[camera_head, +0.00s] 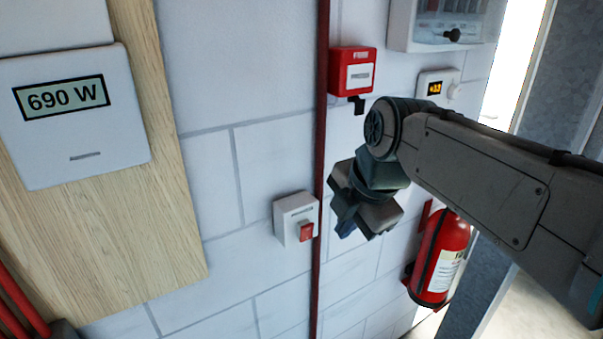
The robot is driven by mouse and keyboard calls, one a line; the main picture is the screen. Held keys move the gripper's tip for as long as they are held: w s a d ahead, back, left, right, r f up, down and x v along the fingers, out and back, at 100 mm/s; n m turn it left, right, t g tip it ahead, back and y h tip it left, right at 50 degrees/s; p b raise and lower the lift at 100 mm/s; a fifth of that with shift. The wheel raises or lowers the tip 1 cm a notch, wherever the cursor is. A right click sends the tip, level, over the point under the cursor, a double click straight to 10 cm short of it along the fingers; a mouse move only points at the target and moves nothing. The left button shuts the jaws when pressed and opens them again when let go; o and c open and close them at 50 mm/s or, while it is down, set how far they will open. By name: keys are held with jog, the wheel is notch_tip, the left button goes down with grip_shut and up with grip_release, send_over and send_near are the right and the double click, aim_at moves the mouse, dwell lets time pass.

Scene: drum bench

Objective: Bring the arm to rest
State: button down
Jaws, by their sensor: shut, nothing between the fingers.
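My arm (480,180) reaches in from the right edge and bends down at its wrist joint. My gripper (345,230) hangs below the wrist in front of the white block wall, pointing down and a little left. It is shut and holds nothing; its fingertips are small and dark in this view. It appears to the right of a white switch box with a red rocker (297,220), with a gap between them in the picture.
A dark red pipe (322,130) runs down the wall. A meter reading 690 W (75,150) sits on a wooden board (165,230) at left.

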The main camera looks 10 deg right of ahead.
jog(key=s+f+m, duration=0.3)
jog(key=f+m, duration=0.3)
jog(key=m, duration=0.5)
jog(key=s+f+m+g+h, duration=0.1)
jog(key=s+f+m, duration=0.3)
jog(key=f+m, duration=0.3)
jog(key=a+m, duration=0.1)
jog(key=m, duration=0.3)
jog(key=shift+s+h, duration=0.3)
